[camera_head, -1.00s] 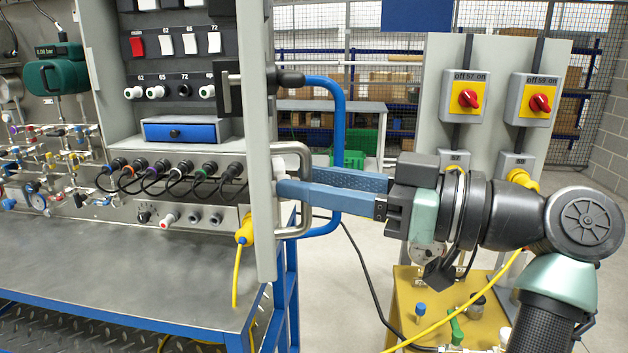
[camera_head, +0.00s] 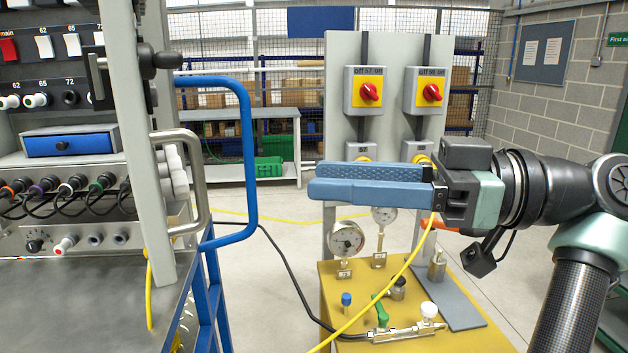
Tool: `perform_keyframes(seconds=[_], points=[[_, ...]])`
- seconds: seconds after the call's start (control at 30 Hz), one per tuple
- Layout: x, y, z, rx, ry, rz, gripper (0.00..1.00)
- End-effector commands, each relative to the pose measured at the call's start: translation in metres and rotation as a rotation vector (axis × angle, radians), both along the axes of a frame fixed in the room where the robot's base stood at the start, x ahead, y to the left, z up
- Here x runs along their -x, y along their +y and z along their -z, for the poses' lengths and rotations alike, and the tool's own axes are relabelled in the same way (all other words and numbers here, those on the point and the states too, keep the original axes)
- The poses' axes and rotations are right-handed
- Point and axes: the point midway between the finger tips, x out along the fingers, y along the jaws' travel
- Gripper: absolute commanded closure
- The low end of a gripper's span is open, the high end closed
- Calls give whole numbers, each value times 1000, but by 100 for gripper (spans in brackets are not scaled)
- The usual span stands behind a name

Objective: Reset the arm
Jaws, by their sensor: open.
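My gripper (camera_head: 312,180) is at the right of centre, with its two long blue fingers pointing left. The fingers are open and hold nothing. They hang in free air in front of the grey switch panel (camera_head: 338,110) and above the yellow gauge stand (camera_head: 340,290). The fingertips are apart from the grey door handle (camera_head: 200,185) and the blue rail (camera_head: 250,150), which lie to their left. My arm reaches in from the right edge, bent at a dark elbow joint.
Two red rotary switches (camera_head: 370,91) (camera_head: 431,93) sit on the switch panel. A pressure gauge (camera_head: 346,240) stands below my fingers. A yellow cable (camera_head: 395,280) runs close to my wrist. The steel bench (camera_head: 90,310) is at the left. Open floor lies between bench and stand.

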Motion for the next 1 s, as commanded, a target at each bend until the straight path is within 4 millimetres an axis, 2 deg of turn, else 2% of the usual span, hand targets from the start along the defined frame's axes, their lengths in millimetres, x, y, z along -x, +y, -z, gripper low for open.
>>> perform_keyframes(seconds=[0.27,0.37,0.47,0.6,0.67,0.77,0.83,0.93,1.0], points=[[0,0,0,0,-1,-1,55],[-7,6,1,9,17,41,55],[-29,21,5,26,60,166,55],[-68,40,6,31,93,457,55],[-81,43,2,15,79,592,55],[-90,44,-14,-35,19,800,55],[-87,42,-31,-89,-51,932,55],[-66,37,-65,-192,-183,1093,55],[-42,33,-90,-277,-290,1183,55]])
